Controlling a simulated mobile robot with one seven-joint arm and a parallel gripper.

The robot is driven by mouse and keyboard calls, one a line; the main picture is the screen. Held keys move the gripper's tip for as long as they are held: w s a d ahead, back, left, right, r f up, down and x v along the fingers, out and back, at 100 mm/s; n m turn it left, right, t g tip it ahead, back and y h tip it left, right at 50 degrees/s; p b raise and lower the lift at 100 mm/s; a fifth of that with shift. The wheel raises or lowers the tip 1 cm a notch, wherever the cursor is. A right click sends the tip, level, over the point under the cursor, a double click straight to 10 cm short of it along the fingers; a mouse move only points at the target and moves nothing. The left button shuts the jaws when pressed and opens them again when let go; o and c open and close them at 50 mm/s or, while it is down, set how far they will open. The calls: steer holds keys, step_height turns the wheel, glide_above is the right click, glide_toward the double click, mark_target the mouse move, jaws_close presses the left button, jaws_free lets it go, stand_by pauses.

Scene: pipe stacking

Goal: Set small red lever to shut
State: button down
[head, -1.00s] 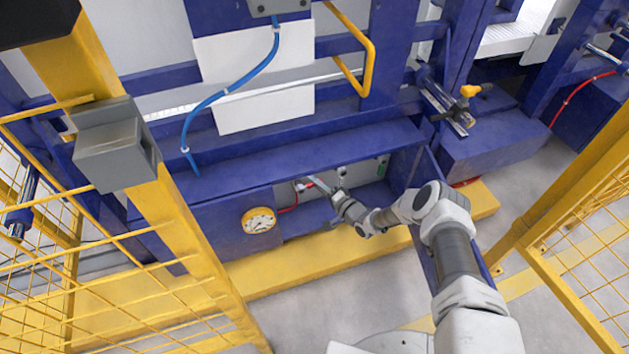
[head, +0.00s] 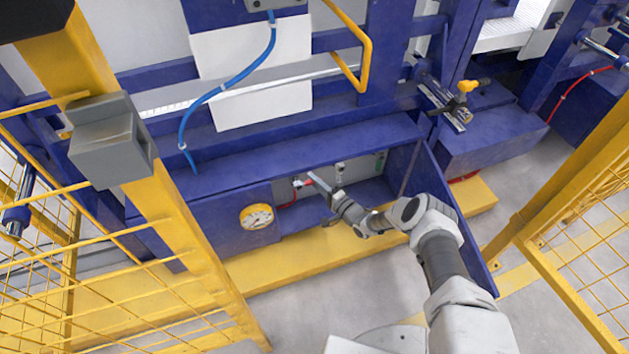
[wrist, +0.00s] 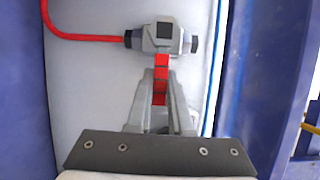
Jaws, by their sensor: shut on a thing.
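The small red lever (wrist: 161,68) shows in the wrist view on a grey valve body (wrist: 162,38), pointing down from the valve toward my gripper. My gripper (wrist: 161,84) is shut on the lever, with one finger on each side of it. In the head view my gripper (head: 321,182) reaches into the open blue cabinet beside a red hose (head: 288,204).
A round gauge (head: 257,216) is on the cabinet front at the left. The open blue cabinet door (head: 452,225) stands right of my arm. A yellow step (head: 310,262) runs below. Yellow fencing (head: 190,240) stands at the left.

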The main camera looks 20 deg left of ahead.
steer(key=c, duration=0.8)
jaws_free()
steer(key=shift+d, duration=0.1)
steer(key=p+v, duration=0.4)
steer(key=v, duration=1.3)
steer(key=shift+s+f, duration=0.1)
steer(key=shift+s, duration=0.1)
